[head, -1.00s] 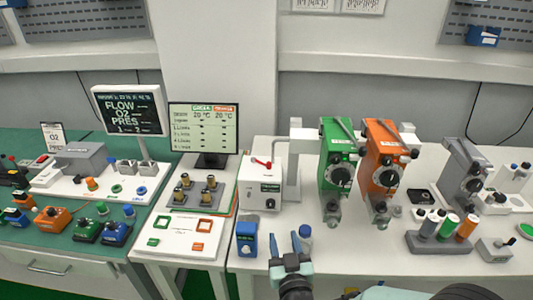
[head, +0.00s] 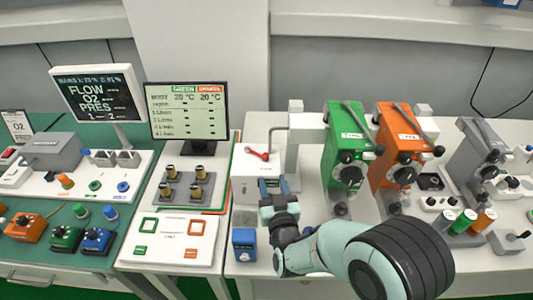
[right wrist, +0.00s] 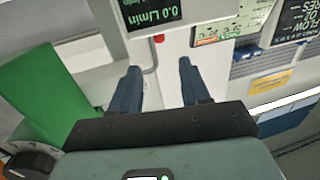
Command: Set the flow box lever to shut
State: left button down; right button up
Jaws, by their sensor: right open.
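The flow box (head: 245,166) is a white box on the right-hand table, left of the green unit. Its red lever (head: 258,153) lies on top, slanting across it. My right gripper (head: 273,186) is open and empty in front of the box, hiding much of its front face. In the right wrist view, my open fingers (right wrist: 160,88) point towards the white box. A dark display (right wrist: 152,12) reads 0.0 L/min, and a small red part (right wrist: 158,38) shows just below it. I cannot tell whether the fingers touch the box. My left gripper is not in view.
The green unit (head: 343,150) stands close right of the gripper, with the orange unit (head: 398,160) beyond it. A blue block (head: 243,246) stands at the front left. A monitor (head: 187,112) and brass posts (head: 187,187) stand to the left.

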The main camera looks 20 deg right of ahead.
aim_at(266, 156)
jog(key=x, duration=1)
jog(key=shift+w, duration=0.25)
